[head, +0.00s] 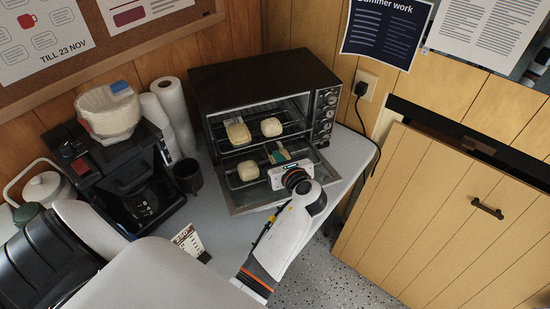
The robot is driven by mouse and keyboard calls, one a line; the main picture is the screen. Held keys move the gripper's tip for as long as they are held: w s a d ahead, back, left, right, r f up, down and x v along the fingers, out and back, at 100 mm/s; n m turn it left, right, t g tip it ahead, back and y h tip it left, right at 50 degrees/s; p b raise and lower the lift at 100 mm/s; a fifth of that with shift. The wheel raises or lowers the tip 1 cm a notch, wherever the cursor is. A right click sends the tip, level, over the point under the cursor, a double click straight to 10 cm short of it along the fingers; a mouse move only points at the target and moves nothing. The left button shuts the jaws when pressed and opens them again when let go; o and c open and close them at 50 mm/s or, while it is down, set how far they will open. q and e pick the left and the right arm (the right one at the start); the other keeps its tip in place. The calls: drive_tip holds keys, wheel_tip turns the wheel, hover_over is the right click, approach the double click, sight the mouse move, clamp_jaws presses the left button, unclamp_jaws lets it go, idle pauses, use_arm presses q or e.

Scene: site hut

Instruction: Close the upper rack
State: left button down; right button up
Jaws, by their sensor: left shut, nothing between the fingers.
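The black toaster oven (262,76) stands on the counter with its glass door (243,207) folded down in front. The upper rack (253,139) is a dark wire grid; two pale bread pieces (271,127) rest on it. How far it sticks out of the oven is hard to tell. Another pale bread piece (248,171) lies lower, above the door. My left gripper (280,153) is shut and empty, its fingertips at the right front of the oven opening, just below the upper rack's front. Whether they touch the rack cannot be told. My right gripper is not in view.
A small printed card (188,241) stands on the counter (222,234). A wooden cabinet (440,222) is at right.

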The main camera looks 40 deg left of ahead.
sight(264, 130)
use_arm(q)
drive_tip(key=shift+d+r, duration=0.1)
idle(0.3)
drive_tip(key=w+a+p, duration=0.2)
drive_tip(key=a, duration=0.1)
drive_tip(key=w+a, duration=0.1)
drive_tip(key=shift+a+r+p, duration=0.2)
drive_tip(key=shift+r+p, duration=0.2)
drive_tip(key=x, duration=0.3)
drive_tip(key=r+x, duration=0.1)
drive_tip(key=x, duration=0.2)
drive_tip(key=shift+a+p, duration=0.2)
drive_tip(key=shift+p, duration=0.2)
drive_tip(key=shift+r, duration=0.2)
drive_tip(key=shift+r, duration=0.1)
